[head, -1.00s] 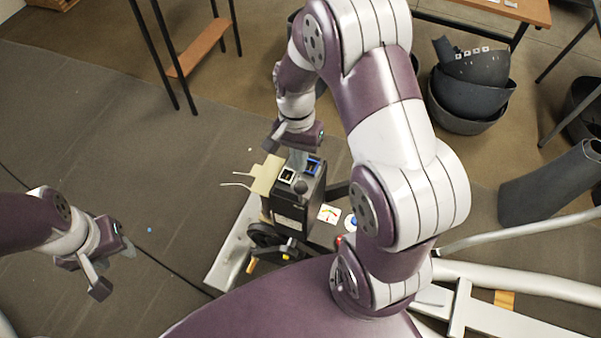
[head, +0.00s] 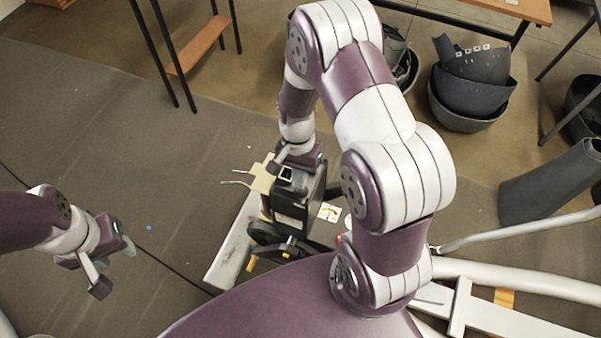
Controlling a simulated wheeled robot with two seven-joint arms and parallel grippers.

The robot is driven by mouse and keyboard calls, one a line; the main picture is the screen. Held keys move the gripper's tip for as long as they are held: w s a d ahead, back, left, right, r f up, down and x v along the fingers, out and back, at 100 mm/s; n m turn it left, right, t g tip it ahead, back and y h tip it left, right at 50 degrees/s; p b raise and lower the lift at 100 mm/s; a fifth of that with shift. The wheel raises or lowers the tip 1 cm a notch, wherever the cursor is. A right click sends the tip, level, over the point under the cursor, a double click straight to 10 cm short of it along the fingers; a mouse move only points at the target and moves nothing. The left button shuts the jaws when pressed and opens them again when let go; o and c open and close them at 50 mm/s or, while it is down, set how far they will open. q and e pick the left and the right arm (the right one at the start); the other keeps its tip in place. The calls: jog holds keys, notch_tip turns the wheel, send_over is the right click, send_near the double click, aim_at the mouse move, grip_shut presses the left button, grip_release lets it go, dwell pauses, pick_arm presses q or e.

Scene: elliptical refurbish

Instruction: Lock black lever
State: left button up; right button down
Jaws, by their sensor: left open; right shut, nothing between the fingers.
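A black box-shaped unit (head: 289,213) stands upright on the elliptical machine, with a small white-framed socket (head: 285,174) on its top face. My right gripper (head: 303,168) is shut and empty, right over the top of this unit; I cannot tell whether it touches. The gripper and wrist hide the back of the unit's top, including the blue-framed socket and black knob. I cannot clearly pick out the black lever; a black wheel-like part (head: 268,236) with a yellow detail sits below the unit. My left gripper (head: 116,266) is open and empty, far left of the machine.
A beige plate (head: 262,178) with two thin prongs is beside the unit. A pale beam (head: 232,248) runs below it. White tubes of the machine (head: 530,287) lie at right. Dark bins (head: 470,95) stand at the back right. The mat between my grippers is mostly clear.

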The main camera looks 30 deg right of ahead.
jog(key=shift+s+f, duration=0.2)
jog(key=shift+s, duration=0.05)
jog(key=shift+f, duration=0.1)
jog(key=w+r+p, duration=0.1)
jog(key=w+r, duration=0.2)
jog(key=r, duration=1.1)
jog(key=shift+d+r+p, duration=0.15)
jog(key=shift+d+p, duration=0.2)
jog(key=shift+p, duration=0.05)
jog(key=shift+w, duration=0.15)
